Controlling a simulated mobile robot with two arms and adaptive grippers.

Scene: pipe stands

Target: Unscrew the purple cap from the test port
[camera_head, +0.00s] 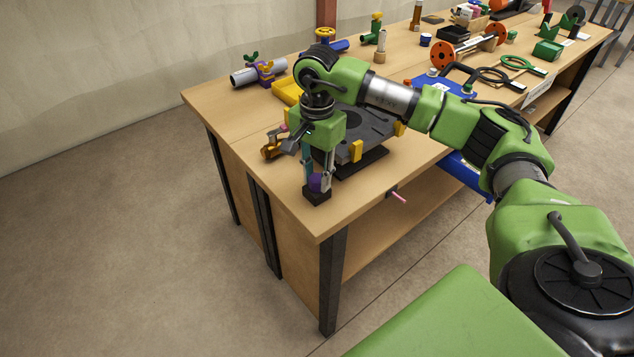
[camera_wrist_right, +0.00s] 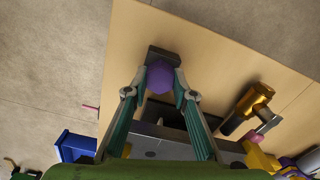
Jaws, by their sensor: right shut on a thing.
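The purple cap (camera_head: 316,182) sits low over a small black block-like base (camera_head: 316,196) near the table's front corner. In the right wrist view the purple cap (camera_wrist_right: 160,77) is between the fingertips, with the dark base (camera_wrist_right: 163,54) just beyond it. My right gripper (camera_head: 318,180) points down from above and is shut on the cap, its fingers at both sides. The test port itself is mostly hidden by the cap and fingers. My left gripper is in neither view.
A dark grey plate fixture with yellow blocks (camera_head: 356,150) stands right beside the gripper. A brass fitting (camera_head: 272,150) lies to its left, and it shows in the wrist view (camera_wrist_right: 252,102). The table edge is close in front. Pipes and valves fill the back.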

